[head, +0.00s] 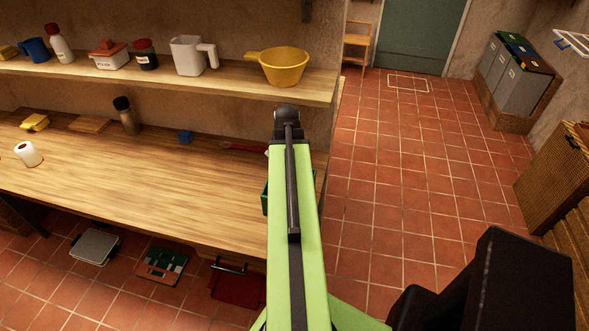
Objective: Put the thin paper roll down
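A white paper roll (28,153) with a dark core hole sits on the wooden workbench (150,195) at the far left of the head view. I cannot tell whether it is the thin roll the task names. No other paper roll shows. My green arm reaches up the middle of the view and ends in a dark joint. My gripper's fingers do not show, so whether they hold anything is hidden.
A shelf (225,82) above the bench holds a yellow pan (284,66), a white jug (190,55) and several containers. A dark bottle (126,116) and a blue block (185,137) stand on the bench. A green container (265,198) is partly behind my arm. Bench front is clear.

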